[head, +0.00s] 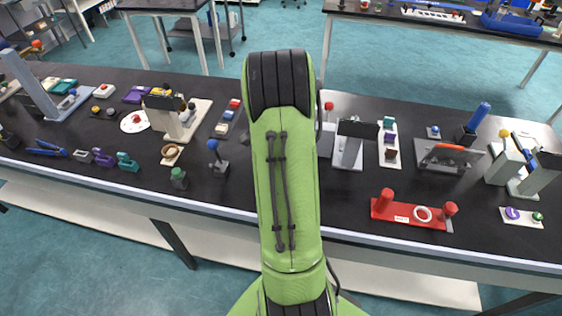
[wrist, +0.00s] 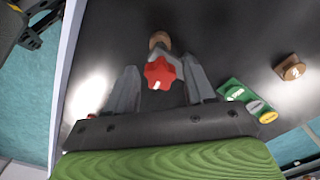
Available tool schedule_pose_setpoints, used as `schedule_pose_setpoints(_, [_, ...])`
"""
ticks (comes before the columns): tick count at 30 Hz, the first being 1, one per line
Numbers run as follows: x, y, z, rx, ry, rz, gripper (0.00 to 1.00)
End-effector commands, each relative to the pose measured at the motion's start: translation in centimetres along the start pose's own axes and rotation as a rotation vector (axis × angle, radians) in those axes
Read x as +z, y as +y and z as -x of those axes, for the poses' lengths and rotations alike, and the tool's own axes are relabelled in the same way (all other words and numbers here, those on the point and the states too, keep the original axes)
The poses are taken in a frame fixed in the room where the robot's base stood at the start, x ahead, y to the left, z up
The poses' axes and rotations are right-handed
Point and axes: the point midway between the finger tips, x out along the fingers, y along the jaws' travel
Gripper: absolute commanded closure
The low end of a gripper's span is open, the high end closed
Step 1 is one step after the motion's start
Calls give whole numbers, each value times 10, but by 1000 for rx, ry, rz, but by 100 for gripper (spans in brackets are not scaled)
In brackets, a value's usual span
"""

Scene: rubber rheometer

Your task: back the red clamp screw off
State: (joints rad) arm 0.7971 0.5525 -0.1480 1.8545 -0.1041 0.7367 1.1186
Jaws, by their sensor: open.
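The red clamp screw (wrist: 161,72) shows in the wrist view as a lobed star knob with a small white mark. A brown rounded part (wrist: 158,40) shows just beyond it. My gripper (wrist: 160,66) is open, with one grey finger on each side of the red knob. The knob shows between the fingers, with a visible gap on the left; I cannot tell whether the right finger touches it. In the head view my green arm covers the middle of the bench, and neither my gripper nor the clamp screw can be made out there.
In the wrist view a green plate (wrist: 235,92) with labelled buttons and a brown block (wrist: 290,68) lie to the right. The black bench (head: 345,205) carries many devices, including a red fixture (head: 405,215) and a blue-knobbed stand (head: 216,160) beside my arm.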

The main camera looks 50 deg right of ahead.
Motion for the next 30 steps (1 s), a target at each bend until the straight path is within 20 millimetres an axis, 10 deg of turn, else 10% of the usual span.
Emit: schedule_pose_setpoints(30, [0, -1, 0, 0, -1, -1280, 47])
